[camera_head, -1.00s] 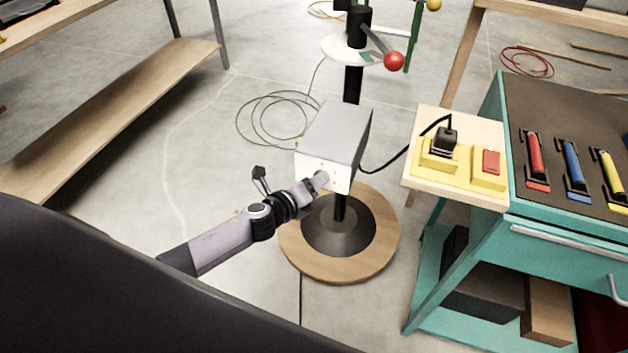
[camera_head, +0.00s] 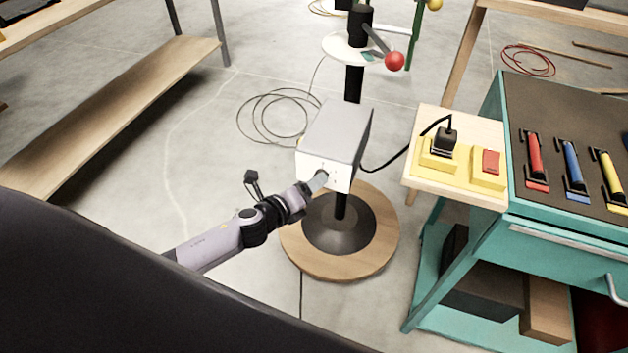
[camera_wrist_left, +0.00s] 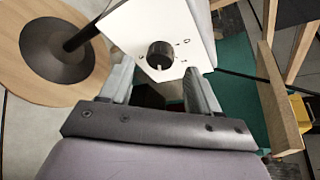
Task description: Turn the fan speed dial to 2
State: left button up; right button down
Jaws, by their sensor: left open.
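The fan speed dial is a round black knob (camera_wrist_left: 160,55) with a pale pointer mark, on the white front face of a box, with small marks around it. The grey-white control box (camera_head: 337,132) is mounted on the black post above a round wooden base. My left gripper (camera_head: 321,180) is at the front face of the box. In the left wrist view its two fingers (camera_wrist_left: 155,82) are apart, with the dial ahead between them and a little beyond the tips. In the head view the gripper hides the dial. I cannot read which number the pointer marks. My right gripper is not in view.
A teal cart (camera_head: 497,225) with a wooden side shelf (camera_head: 411,170) stands to the right. The shelf bears a black plug in a yellow socket and a red switch. A black cable runs from the box. Floor left of the base (camera_head: 293,238) is clear except for coiled cable (camera_head: 262,118).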

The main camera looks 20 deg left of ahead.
pick_arm(q)
jog(key=shift+v, duration=2.25)
jog(key=s+d+f+n+g+p, duration=0.1)
jog(key=s+n+g, duration=0.1)
jog(key=s+n, duration=0.8)
jog(key=s+d+f+n+g+y, duration=0.1)
jog(key=s+f+n, duration=0.1)
jog(key=s+n, duration=0.8)
jog(key=n, duration=0.6)
jog(key=shift+f+g+p, duration=0.2)
jog(key=shift+g+p, duration=0.2)
jog(key=shift+d, duration=0.15)
jog(key=c, duration=0.4)
jog(key=shift+o, duration=0.2)
jog(key=shift+d, duration=0.1)
